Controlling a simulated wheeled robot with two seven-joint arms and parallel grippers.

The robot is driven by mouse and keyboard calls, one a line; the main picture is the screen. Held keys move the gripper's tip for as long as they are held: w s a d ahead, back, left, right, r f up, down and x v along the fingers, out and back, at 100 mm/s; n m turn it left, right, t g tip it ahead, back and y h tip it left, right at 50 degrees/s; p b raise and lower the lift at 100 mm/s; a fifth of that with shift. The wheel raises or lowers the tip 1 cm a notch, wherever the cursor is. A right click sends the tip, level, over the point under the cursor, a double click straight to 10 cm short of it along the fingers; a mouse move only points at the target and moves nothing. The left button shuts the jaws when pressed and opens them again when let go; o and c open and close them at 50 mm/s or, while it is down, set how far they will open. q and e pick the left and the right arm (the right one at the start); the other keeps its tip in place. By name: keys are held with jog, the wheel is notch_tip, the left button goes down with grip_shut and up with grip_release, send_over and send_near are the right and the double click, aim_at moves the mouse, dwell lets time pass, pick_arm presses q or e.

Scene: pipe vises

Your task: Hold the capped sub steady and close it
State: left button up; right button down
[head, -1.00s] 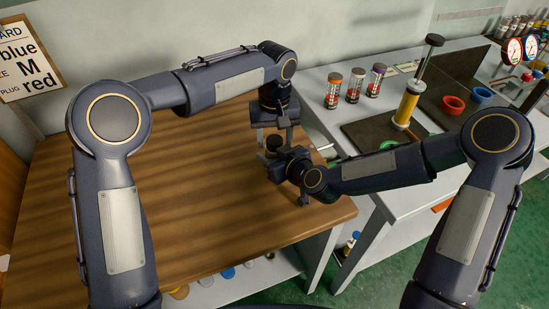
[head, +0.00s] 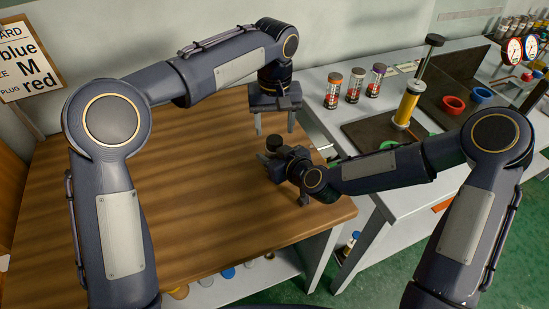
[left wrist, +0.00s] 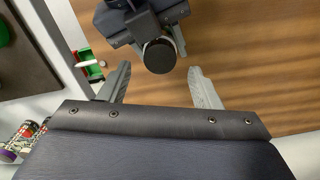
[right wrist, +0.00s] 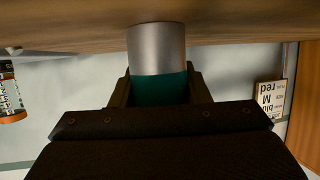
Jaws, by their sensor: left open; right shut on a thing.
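The sub is an upright cylinder. Its dark round cap (head: 273,144) shows in the head view, and also in the left wrist view (left wrist: 159,56). The right wrist view shows its silver end (right wrist: 157,45) at the table and a teal band (right wrist: 160,88); the cap is hidden there. My right gripper (head: 277,161) is shut on the sub, with its fingers either side of the teal band in the right wrist view (right wrist: 159,90). My left gripper (head: 274,128) is open and empty above the cap, fingers pointing down. They show apart in the left wrist view (left wrist: 160,75).
The wooden table (head: 150,210) is bare to the left. At right, a grey bench (head: 340,130) carries several small jars (head: 354,85), a yellow cylinder with a plunger (head: 406,103), red (head: 453,105) and blue (head: 481,95) rings, and gauges (head: 513,52).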

aim_at(274, 139)
pick_arm(q)
jog(key=shift+r, duration=0.1)
jog(key=shift+r+n, duration=1.7)
jog(key=shift+f, duration=4.05)
jog(key=c, duration=1)
jog(key=m, duration=0.3)
